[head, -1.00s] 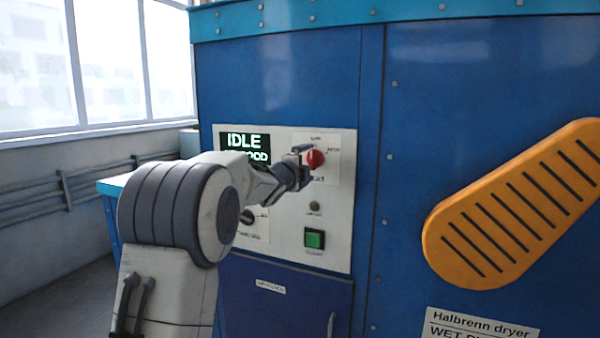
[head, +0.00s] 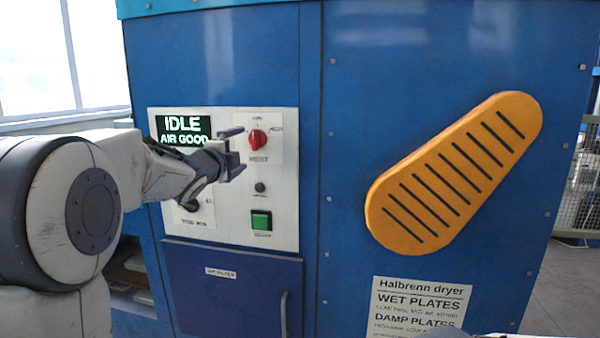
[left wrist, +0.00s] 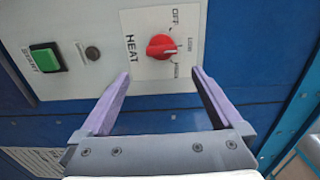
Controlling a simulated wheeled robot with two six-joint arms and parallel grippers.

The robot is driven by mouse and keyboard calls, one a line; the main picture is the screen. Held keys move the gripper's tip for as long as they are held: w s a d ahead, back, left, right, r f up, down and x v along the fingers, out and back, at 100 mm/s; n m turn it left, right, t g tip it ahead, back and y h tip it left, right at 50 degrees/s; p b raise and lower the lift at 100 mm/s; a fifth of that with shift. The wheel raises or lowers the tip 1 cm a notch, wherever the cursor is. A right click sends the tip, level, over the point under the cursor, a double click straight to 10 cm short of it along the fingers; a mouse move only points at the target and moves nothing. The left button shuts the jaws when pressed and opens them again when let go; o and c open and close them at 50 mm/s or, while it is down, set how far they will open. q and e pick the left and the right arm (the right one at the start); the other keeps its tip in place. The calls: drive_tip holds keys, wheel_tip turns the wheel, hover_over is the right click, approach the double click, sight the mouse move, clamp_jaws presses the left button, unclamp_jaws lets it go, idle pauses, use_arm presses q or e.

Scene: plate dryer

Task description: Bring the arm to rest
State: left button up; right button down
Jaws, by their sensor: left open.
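My left gripper (head: 237,153) is open and empty in front of the dryer's control panel (head: 286,210), a little left of the red heat knob (head: 257,139). In the left wrist view my left gripper (left wrist: 160,76) has its two fingers spread, with nothing between them. The red knob (left wrist: 160,46) stands beyond the fingertips, clear of them. My left arm reaches in from the left of the head view. My right gripper is not in view.
The display (head: 183,131) reads IDLE, AIR GOOD. A green button (head: 261,220) and a dark selector (head: 191,205) sit lower on the panel. An orange slotted cover (head: 455,175) is on the blue dryer's (head: 400,60) front. A blue door (head: 232,290) is below the panel.

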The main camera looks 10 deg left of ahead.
use_arm(q)
drive_tip(key=s+d+f+n+g+h+p, duration=0.15)
drive_tip(key=s+d+f+n+g, duration=0.3)
drive_tip(key=s+d+f, duration=0.45)
drive_tip(key=s+d+f+n+g+y+p, duration=0.1)
drive_tip(key=s+d+f+n+g+p, duration=0.2)
drive_tip(key=s+d+f+g, duration=0.45)
drive_tip(key=s+d+f+n+g+p, duration=0.1)
drive_tip(key=s+d+f+g, duration=0.2)
drive_tip(key=s, duration=1)
drive_tip(key=s+d+f+n+g+p, duration=0.1)
drive_tip(key=s+d+f+n+g, duration=0.1)
drive_tip(key=s, duration=1.2)
drive_tip(key=shift+s+d+f+g, duration=0.2)
drive_tip(key=shift+d+f+g, duration=0.2)
drive_tip(key=shift+d+f, duration=0.45)
drive_tip(key=shift+a+n, duration=0.1)
drive_tip(key=shift+n, duration=0.15)
